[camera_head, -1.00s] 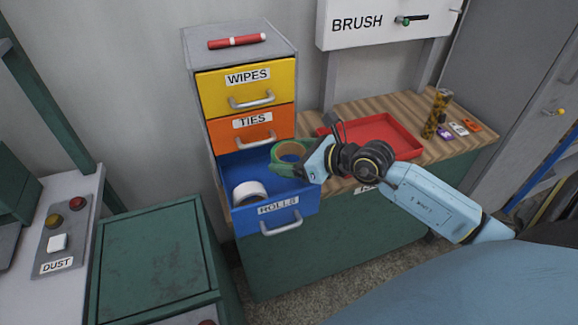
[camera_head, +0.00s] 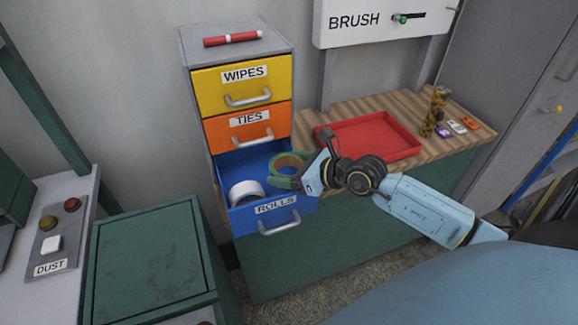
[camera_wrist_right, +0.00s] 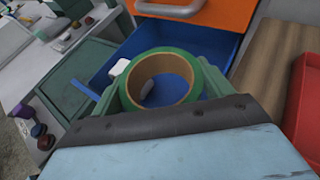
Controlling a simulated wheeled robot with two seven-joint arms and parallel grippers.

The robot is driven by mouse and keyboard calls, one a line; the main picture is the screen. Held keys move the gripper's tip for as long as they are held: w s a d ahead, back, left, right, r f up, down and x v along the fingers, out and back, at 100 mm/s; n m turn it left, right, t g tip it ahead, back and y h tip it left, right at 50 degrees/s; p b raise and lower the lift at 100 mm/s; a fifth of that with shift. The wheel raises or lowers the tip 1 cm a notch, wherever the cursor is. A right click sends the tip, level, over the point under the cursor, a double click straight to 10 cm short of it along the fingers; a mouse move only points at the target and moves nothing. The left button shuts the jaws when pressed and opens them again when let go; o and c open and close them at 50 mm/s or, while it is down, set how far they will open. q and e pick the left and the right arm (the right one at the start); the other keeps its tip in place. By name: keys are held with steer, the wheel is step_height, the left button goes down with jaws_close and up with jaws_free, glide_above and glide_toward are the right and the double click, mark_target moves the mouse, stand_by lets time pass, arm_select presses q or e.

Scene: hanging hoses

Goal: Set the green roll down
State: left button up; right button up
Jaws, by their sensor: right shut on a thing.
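The green roll (camera_head: 288,162), a ring of green tape with a tan core, is held in my right gripper (camera_head: 285,173). In the right wrist view the green roll (camera_wrist_right: 162,80) sits between the two green fingers of my right gripper (camera_wrist_right: 160,85), over the blue drawer. The open blue drawer (camera_head: 240,165), labelled ROLLS, holds a white roll (camera_head: 246,190) near its front left. Whether the green roll touches the drawer's floor I cannot tell. My left gripper is not in view.
Shut yellow WIPES (camera_head: 246,88) and orange TIES (camera_head: 248,127) drawers are above the blue one. A red marker (camera_head: 231,39) lies on top of the cabinet. An empty red tray (camera_head: 370,137) stands on the wooden bench to the right. A green cabinet (camera_head: 150,255) stands at the left.

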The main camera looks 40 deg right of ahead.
steer(key=o, duration=1)
steer(key=shift+r, duration=0.3)
steer(key=v, duration=1.2)
steer(key=shift+r+p, duration=0.3)
steer(key=shift+r, duration=0.05)
